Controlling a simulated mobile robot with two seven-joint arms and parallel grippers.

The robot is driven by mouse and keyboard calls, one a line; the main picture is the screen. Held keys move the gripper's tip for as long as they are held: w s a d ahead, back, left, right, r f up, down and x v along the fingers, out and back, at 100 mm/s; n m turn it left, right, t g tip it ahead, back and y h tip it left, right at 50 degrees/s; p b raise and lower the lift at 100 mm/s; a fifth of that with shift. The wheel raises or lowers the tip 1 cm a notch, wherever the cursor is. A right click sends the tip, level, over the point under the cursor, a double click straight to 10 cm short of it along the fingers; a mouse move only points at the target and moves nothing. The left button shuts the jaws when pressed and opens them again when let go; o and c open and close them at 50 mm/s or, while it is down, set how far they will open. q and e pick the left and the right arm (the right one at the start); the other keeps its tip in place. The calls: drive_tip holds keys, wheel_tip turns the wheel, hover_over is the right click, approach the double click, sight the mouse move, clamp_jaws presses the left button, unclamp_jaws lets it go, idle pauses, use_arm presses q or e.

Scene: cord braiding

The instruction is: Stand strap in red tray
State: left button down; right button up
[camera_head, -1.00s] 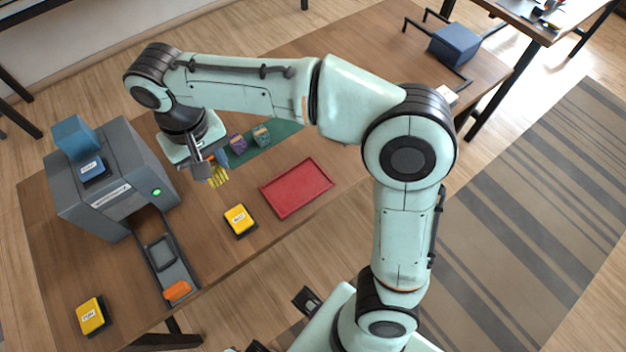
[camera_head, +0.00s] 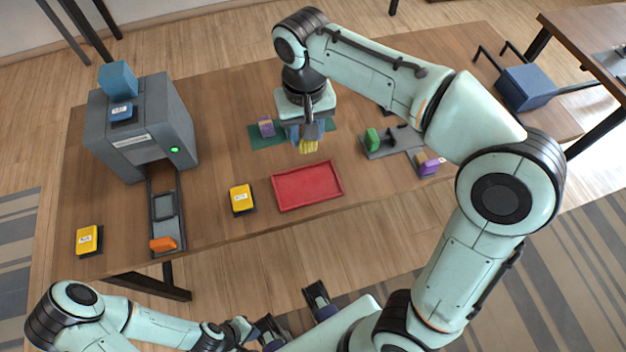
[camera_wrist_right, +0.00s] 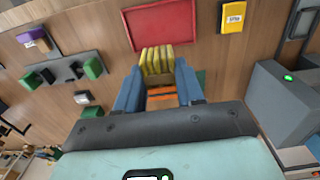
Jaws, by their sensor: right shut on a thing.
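The yellow ribbed strap (camera_head: 309,147) hangs in my right gripper (camera_head: 308,134), just above the far edge of the red tray (camera_head: 307,186) in the head view. In the right wrist view, the strap (camera_wrist_right: 157,60) stands out past the blue fingers of my right gripper (camera_wrist_right: 158,92), with an orange part between them. The red tray (camera_wrist_right: 160,25) is empty and lies beyond the strap; the strap seems apart from it. My left gripper (camera_head: 242,331) is at the bottom of the head view, small and partly hidden; its fingers are unclear.
A grey machine (camera_head: 142,130) with a blue cube on top stands at left; an orange piece (camera_head: 163,244) lies on its chute. A yellow pad (camera_head: 241,198) is left of the tray. A green mat (camera_head: 262,142) bears a purple block. A grey fixture (camera_head: 390,145) is at right.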

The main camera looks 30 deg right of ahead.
wheel_tip(320, 180, down, 14)
drive_tip(key=shift+a+b, duration=0.1)
drive_tip(key=shift+b, duration=1.15)
drive_tip(key=shift+f+b, duration=0.35)
drive_tip(key=shift+f, duration=2)
drive_tip(key=shift+f, duration=0.2)
drive_tip(key=o, duration=1.1)
drive_tip(key=shift+o, duration=0.2)
wheel_tip(320, 180, up, 12)
drive_tip(key=p, duration=0.2)
drive_tip(key=shift+r, duration=0.25)
